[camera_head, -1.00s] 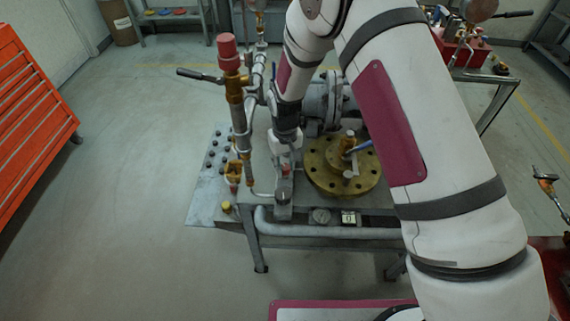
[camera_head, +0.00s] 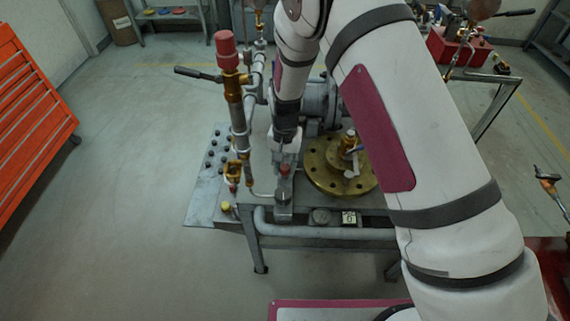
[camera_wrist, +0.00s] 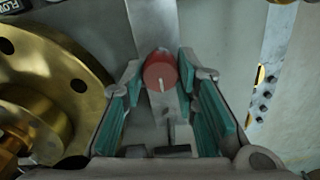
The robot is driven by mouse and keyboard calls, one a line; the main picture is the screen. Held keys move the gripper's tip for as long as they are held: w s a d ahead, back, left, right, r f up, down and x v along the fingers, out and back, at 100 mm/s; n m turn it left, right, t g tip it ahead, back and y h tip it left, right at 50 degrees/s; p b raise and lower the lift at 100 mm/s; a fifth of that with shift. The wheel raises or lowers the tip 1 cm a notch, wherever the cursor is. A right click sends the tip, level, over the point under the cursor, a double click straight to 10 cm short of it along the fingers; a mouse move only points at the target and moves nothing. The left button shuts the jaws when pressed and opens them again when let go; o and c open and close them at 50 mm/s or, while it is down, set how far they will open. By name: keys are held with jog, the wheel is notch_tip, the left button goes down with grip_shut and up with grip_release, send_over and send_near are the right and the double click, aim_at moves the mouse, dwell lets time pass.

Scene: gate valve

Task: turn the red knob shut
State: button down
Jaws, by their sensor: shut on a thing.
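The red knob (camera_wrist: 161,71) has a white line on its face and sits on a grey metal block. It shows in the wrist view between the tips of my gripper (camera_wrist: 160,75), with a finger pad against each side. In the head view the red knob (camera_head: 285,169) is a small red spot on the bench, just below my gripper (camera_head: 284,156). My gripper is shut on the knob. The finger contact is too small to make out in the head view.
A brass flange (camera_head: 325,178) with bolt holes stands close to the right of the knob. A vertical pipe with a red cap (camera_head: 227,48) and a dark lever (camera_head: 198,74) rises to the left. An orange cabinet (camera_head: 35,120) stands far left. The floor between is clear.

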aim_at(285, 166)
dwell(0.3)
jog(key=c, duration=1.2)
grip_release()
jog(key=shift+c, duration=0.2)
jog(key=shift+r, duration=0.1)
notch_tip(285, 166, up, 12)
